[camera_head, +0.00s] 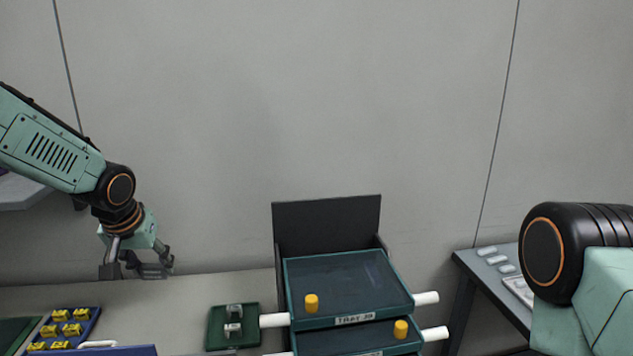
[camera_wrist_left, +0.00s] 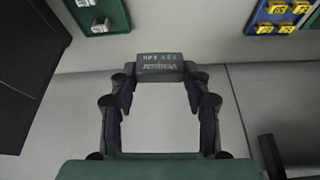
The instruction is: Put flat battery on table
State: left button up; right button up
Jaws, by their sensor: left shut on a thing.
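A dark grey battery block (camera_wrist_left: 160,67) with pale lettering sits between the fingertips of my left gripper (camera_wrist_left: 160,78) in the left wrist view. The gripper is shut on it. In the head view my left gripper (camera_head: 138,264) hangs at the left, with a dark block (camera_head: 109,271) at its fingers. The pale table (camera_head: 190,288) lies below and around it; I cannot tell the gap between battery and table. My right arm shows at the right edge, but its gripper is out of view.
A green holder (camera_head: 217,338) with two pale pieces is on the table, beside a tray rack (camera_head: 345,285) with white handles and yellow cylinders. A blue tray (camera_head: 95,318) with several yellow pieces is at lower left. A side table (camera_head: 485,275) stands right. Bare table lies between.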

pick_arm(q)
jog(key=s+d+r+m+b, duration=0.1)
jog(key=s+d+b, duration=0.1)
jog(key=d, duration=0.6)
jog(key=s+d+r+m+b, duration=0.1)
jog(key=s+d+b, duration=0.2)
jog(key=d, duration=0.6)
jog(key=shift+s+d+h, duration=0.15)
jog(key=shift+s+h, duration=0.25)
jog(key=shift+s, duration=0.1)
jog(key=shift+s+d, duration=0.1)
jog(key=shift+d, duration=0.1)
jog(key=shift+a, duration=0.15)
